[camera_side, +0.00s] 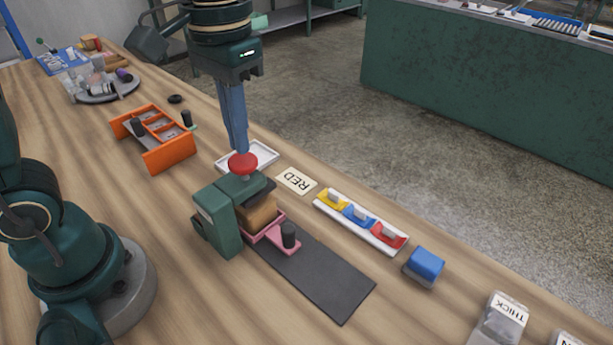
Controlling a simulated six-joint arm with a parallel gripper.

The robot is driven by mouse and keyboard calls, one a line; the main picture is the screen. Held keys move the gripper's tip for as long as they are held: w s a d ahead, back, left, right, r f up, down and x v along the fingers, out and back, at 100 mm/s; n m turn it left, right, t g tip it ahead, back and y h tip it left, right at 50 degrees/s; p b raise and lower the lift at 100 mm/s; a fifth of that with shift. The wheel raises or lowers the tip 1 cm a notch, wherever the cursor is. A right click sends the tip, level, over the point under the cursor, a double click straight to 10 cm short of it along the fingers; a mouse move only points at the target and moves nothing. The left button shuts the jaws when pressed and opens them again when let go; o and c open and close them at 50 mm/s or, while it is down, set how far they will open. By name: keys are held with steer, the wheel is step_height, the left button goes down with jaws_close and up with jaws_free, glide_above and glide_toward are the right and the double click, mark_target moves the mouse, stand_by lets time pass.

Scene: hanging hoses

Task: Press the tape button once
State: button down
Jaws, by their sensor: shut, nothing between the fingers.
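The green tape machine (217,221) stands on the wooden table near the middle of the view. A round red button (243,164) sits on top of it. A tan block (257,211) is under the machine's head, in a pink tray (272,236) with a dark peg. My gripper (240,148) points down with its blue fingers shut and empty. The fingertips are right at the red button, seemingly touching its top; I cannot tell whether the button is pressed down.
A dark mat (318,283) extends from the machine. A "RED" card (296,181), a white rack (361,222) with yellow, blue and red pieces, and a blue block (425,264) lie to the right. An orange divided tray (155,138) and a white tray (265,156) stand behind.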

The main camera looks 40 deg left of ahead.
mark_target(242, 160)
steer(key=shift+f, duration=1.7)
steer(key=shift+r, duration=4.1)
steer(key=s+a+f+t, duration=0.2)
steer(key=s+f+t, duration=0.3)
steer(key=s+f, duration=0.1)
steer(key=shift+s+a+t, duration=0.3)
steer(key=shift+s, duration=0.45)
